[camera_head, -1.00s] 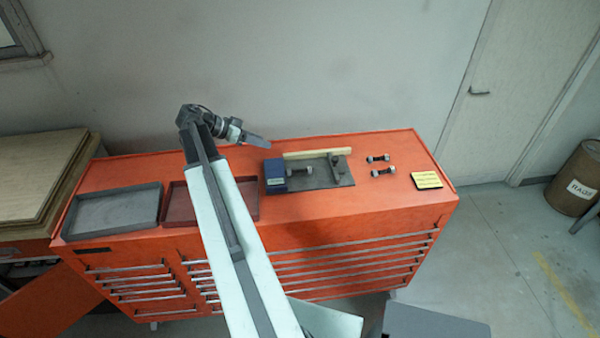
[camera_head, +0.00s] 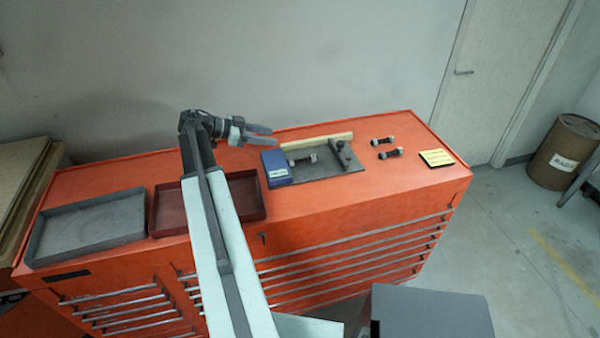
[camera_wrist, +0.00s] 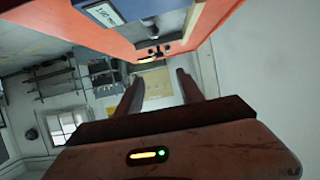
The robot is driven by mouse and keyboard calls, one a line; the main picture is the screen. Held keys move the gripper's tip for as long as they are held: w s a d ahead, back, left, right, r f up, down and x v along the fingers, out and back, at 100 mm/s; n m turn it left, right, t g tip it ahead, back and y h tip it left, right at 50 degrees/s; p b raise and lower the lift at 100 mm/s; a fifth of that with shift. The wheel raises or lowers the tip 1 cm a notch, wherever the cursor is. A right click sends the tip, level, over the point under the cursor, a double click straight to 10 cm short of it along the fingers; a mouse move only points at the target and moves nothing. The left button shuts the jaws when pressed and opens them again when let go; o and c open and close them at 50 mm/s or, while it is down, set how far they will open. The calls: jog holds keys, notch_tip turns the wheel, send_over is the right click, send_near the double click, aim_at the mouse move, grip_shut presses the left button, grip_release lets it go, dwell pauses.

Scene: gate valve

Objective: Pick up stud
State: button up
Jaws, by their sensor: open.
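Three dark studs with pale nuts at their ends lie on the orange cabinet top in the head view. One stud (camera_head: 301,159) is on a grey plate (camera_head: 312,171), beside a blue box (camera_head: 276,167). Two others, an upper stud (camera_head: 383,141) and a lower stud (camera_head: 390,153), lie on bare orange right of the plate. My gripper (camera_head: 272,135) is open and empty, above the back of the cabinet and left of the studs, its fingers pointing right. In the wrist view, the open fingers (camera_wrist: 159,88) show, with the blue box (camera_wrist: 103,12) at the top.
A grey tray (camera_head: 40,249) and a dark red tray (camera_head: 157,222) sit on the left of the cabinet (camera_head: 350,205). A wooden strip (camera_head: 316,143) and an upright dark fixture (camera_head: 345,157) are on the plate. A yellow note (camera_head: 436,158) lies at right. The wall is close behind.

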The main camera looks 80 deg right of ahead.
jog(key=b, duration=0.6)
send_near(292, 159)
jog(key=shift+d+f, duration=0.15)
jog(key=shift+d, duration=0.15)
jog(key=shift+s, duration=0.1)
jog(key=b+x, duration=0.2)
jog(key=x, duration=0.4)
jog(key=shift+s+d+b, duration=0.15)
jog(key=shift+s+b, duration=0.15)
jog(key=shift+s, duration=0.05)
jog(key=b+x, duration=0.1)
jog(key=x, duration=0.1)
jog(key=b+x, duration=0.1)
jog(key=x, duration=0.2)
jog(key=shift+a, duration=0.25)
jog(key=shift+s+d, duration=0.1)
jog(key=shift+s, duration=0.15)
grip_shut()
